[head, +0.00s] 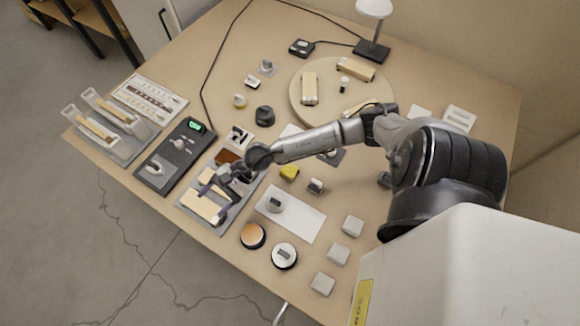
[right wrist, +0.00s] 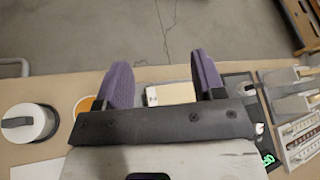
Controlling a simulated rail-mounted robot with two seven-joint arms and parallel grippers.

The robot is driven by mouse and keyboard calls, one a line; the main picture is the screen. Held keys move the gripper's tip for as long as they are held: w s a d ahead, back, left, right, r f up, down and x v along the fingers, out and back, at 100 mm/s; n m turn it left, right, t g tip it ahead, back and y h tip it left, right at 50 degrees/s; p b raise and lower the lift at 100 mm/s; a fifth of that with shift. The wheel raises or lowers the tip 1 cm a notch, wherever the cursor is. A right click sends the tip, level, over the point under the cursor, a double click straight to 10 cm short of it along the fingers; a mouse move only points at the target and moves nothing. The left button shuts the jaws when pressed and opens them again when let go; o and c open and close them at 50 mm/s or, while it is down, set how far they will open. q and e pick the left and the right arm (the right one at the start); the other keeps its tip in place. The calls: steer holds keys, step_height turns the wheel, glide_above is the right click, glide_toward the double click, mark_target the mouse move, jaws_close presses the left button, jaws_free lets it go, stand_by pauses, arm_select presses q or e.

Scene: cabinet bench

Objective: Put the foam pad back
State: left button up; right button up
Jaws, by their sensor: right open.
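My right gripper (head: 213,200) is over the grey tray (head: 236,206) near the bench's front edge. Its two purple fingers also show in the right wrist view (right wrist: 161,78), spread apart with a gap between them. A pale beige block (head: 200,207) lies on the tray below the fingers. In the right wrist view a beige block with a white end (right wrist: 172,93) shows between the fingers, with no contact visible. I cannot tell for certain whether this block is the foam pad. A small yellow block (head: 289,172) lies right of the tray. My left gripper is not in view.
A brown block (head: 228,156) sits at the tray's back. A black device with a green display (head: 175,156) stands left of the tray. A white sheet (head: 303,222), two round tins and several pale cubes lie right. A round board (head: 300,111) is behind.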

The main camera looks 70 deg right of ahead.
step_height(320, 180, up, 7)
steer(key=m+t+h, duration=0.4)
steer(key=m+t, duration=0.6)
steer(key=m, duration=1)
steer(key=s+d+f+m+g+h, duration=0.4)
steer(key=m+h, duration=0.6)
steer(key=m, duration=0.9)
steer(key=s+a+f+m+g+y, duration=0.1)
steer(key=s+f+m+g, duration=0.2)
steer(key=s+m+g, duration=0.2)
steer(key=s+a+f+m+g+y, duration=0.1)
steer(key=s+a+f+m+g, duration=0.1)
steer(key=s+f+m+g, duration=0.2)
steer(key=s+m, duration=0.3)
steer(key=s, duration=0.5)
steer(key=shift+f+g, duration=0.3)
steer(key=shift+g, duration=0.1)
steer(key=shift+a, duration=0.15)
